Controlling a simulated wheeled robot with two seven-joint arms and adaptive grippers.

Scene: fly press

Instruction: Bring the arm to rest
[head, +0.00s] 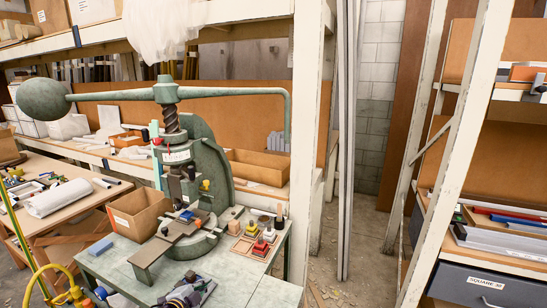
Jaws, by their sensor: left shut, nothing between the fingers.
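The green fly press (205,165) stands on a grey-green bench (255,272). Its long arm (118,95) lies level across the top of the screw (170,122). A heavy round ball weight (43,99) is at the arm's left end, and a handle (288,120) hangs down at its right end. A single picture does not show whether the arm is turning. My left gripper (190,286) is low at the bottom edge, in front of the press, shut and empty, well below the arm and apart from it. My right gripper is out of view.
A cardboard box (138,212) stands left of the press bed; a tray of small coloured pieces (252,246) lies right of it. A yellow hose (48,275) curves at lower left. A white post (306,130) stands close behind the handle.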

